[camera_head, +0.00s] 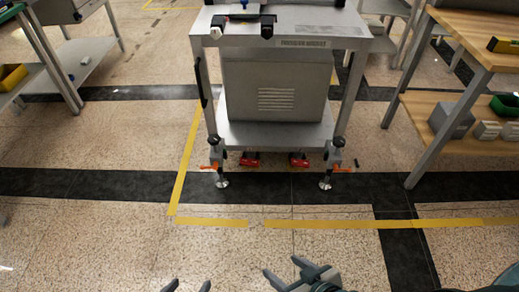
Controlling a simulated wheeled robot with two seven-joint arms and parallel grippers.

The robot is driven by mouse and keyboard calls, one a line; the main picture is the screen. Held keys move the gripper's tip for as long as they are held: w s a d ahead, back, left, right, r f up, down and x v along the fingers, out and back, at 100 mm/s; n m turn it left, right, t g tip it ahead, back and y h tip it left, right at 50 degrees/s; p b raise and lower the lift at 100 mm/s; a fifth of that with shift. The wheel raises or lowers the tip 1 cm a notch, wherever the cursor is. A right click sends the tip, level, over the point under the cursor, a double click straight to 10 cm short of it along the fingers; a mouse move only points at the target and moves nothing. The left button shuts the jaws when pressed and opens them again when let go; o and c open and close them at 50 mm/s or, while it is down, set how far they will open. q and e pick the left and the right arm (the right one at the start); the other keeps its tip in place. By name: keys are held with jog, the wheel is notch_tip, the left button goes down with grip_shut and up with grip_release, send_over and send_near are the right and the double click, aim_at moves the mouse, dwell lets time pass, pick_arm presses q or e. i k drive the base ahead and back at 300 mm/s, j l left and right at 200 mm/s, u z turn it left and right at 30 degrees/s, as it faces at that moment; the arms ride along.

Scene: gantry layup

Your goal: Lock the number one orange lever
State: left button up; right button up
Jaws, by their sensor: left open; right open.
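A grey metal wheeled stand (275,132) is ahead of me, with casters at its front legs. A small orange lever (209,168) sticks out at the left front caster (221,172). Another orange lever (341,170) is at the right front caster (326,172). No number is readable on either, so I cannot tell which is number one. My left gripper (189,287) is open and empty at the bottom edge, mostly cut off. My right gripper (285,268) is open and empty at the bottom middle. Both are well apart from the levers.
Two red parts (250,160) (299,160) sit under the stand's lower shelf. Yellow tape (330,224) marks the floor before it. A wooden workbench (470,35) stands right, a grey rack (45,60) left. Floor between my grippers and the stand is clear.

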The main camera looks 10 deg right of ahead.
aim_at(215, 167)
jog(key=i+j, duration=0.1)
jog(key=i, duration=0.35)
jog(key=i+j, duration=0.1)
jog(key=i, duration=0.4)
jog(key=i+z, duration=0.15)
jog(key=z, duration=0.2)
